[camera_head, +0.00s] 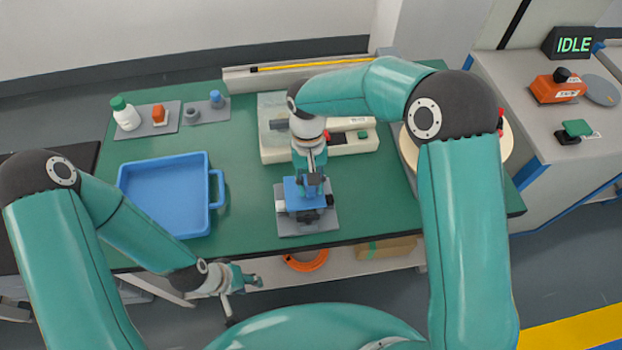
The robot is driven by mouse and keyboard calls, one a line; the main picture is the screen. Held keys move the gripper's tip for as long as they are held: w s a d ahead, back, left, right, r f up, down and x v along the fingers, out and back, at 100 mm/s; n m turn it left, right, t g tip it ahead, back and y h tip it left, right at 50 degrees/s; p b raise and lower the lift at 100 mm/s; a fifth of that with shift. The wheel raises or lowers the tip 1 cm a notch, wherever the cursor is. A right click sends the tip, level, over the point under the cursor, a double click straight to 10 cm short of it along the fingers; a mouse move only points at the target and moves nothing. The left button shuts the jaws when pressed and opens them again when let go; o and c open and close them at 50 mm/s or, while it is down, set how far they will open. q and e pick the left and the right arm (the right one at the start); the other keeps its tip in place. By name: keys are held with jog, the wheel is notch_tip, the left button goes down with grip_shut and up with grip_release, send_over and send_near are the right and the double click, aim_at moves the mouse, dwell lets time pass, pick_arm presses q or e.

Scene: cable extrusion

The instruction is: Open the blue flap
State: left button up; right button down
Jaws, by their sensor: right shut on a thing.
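The blue flap (291,188) is on a small device with a grey base plate (308,228) at the front middle of the green table. My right gripper (311,191) points down over the device and is shut on the blue flap. Its fingers hide part of the flap, so I cannot tell how far it is tilted. My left gripper (243,296) is in front of the table's front edge, low and away from the device. Its fingers look spread apart, with nothing between them.
A blue tray (217,190) stands left of the device. A cream machine (350,144) stands just behind it, and a spool (508,140) is partly behind my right arm. A white bottle (125,115) and small parts stand at the back left.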

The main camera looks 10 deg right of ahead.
jog(key=shift+w+a+r+g+p, duration=0.1)
jog(key=shift+w+r+g+p, duration=0.6)
jog(key=shift+g+p, duration=0.4)
pick_arm(q)
jog(key=shift+r+p, duration=0.65)
jog(key=shift+r, duration=1.75)
pick_arm(e)
jog(key=shift+w+r+g, duration=0.15)
jog(key=shift+w+g, duration=0.5)
jog(key=shift+g, duration=0.25)
jog(key=c, duration=0.9)
grip_release()
jog(key=shift+w, duration=0.1)
jog(key=shift+r, duration=0.1)
notch_tip(320, 180, up, 10)
jog(key=shift+f, duration=0.1)
